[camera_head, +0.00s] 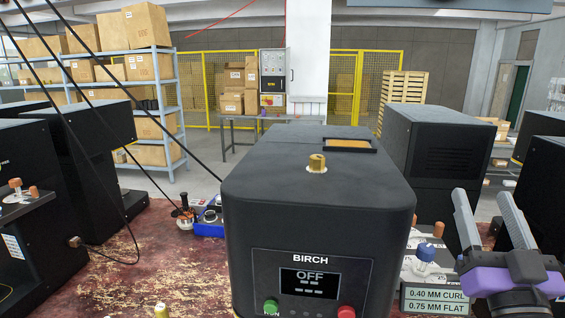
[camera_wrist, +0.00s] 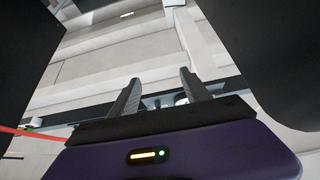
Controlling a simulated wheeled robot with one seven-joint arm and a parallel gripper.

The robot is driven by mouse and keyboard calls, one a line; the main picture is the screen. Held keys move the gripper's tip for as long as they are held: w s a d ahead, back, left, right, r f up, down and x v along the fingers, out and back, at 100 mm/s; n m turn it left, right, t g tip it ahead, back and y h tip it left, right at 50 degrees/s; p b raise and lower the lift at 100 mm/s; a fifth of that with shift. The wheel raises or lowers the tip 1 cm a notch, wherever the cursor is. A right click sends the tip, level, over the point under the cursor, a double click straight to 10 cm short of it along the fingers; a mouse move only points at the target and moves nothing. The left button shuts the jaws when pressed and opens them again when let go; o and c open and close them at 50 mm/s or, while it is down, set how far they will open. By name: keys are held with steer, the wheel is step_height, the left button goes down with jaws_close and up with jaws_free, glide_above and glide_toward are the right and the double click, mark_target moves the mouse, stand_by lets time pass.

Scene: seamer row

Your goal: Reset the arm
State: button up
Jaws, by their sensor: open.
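My gripper (camera_head: 485,218) is at the right of the head view, a purple body with two grey fingers pointing up. The fingers are spread apart with nothing between them. It is in front of and to the right of the black machine (camera_head: 318,190) labelled BIRCH, whose display (camera_head: 310,283) reads OFF. In the wrist view the two dark fingers (camera_wrist: 158,100) also stand apart and empty, against a pale, tilted background. My gripper hides part of the bench at the right.
A sign (camera_head: 434,300) reading 0.40 MM CURL and 0.75 MM FLAT stands beside the machine. Behind it is a blue-topped knob (camera_head: 426,252). Black machines stand at left (camera_head: 90,140) and back right (camera_head: 445,150). Worn red bench top (camera_head: 140,260) is partly clear at left.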

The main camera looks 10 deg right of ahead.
steer(key=s+a+f+n+g+y, duration=0.1)
steer(key=s+a+f+y, duration=0.1)
steer(key=s+a+f, duration=0.45)
steer(key=s+a+f+n+g+y, duration=0.1)
steer(key=s+a+f, duration=0.2)
steer(key=s+f, duration=0.65)
steer(key=s+a+f+g+y, duration=0.2)
steer(key=s+a+f+g, duration=0.1)
steer(key=s+f, duration=0.5)
steer(key=s+a+f+n+g+y, duration=0.1)
steer(key=s+a+f+g+y, duration=0.1)
steer(key=s+f, duration=0.6)
steer(key=shift+s+a+n+g+b, duration=0.3)
steer(key=shift+s+a+g+b, duration=0.15)
steer(key=shift+a+g, duration=0.15)
steer(key=shift+r, duration=0.1)
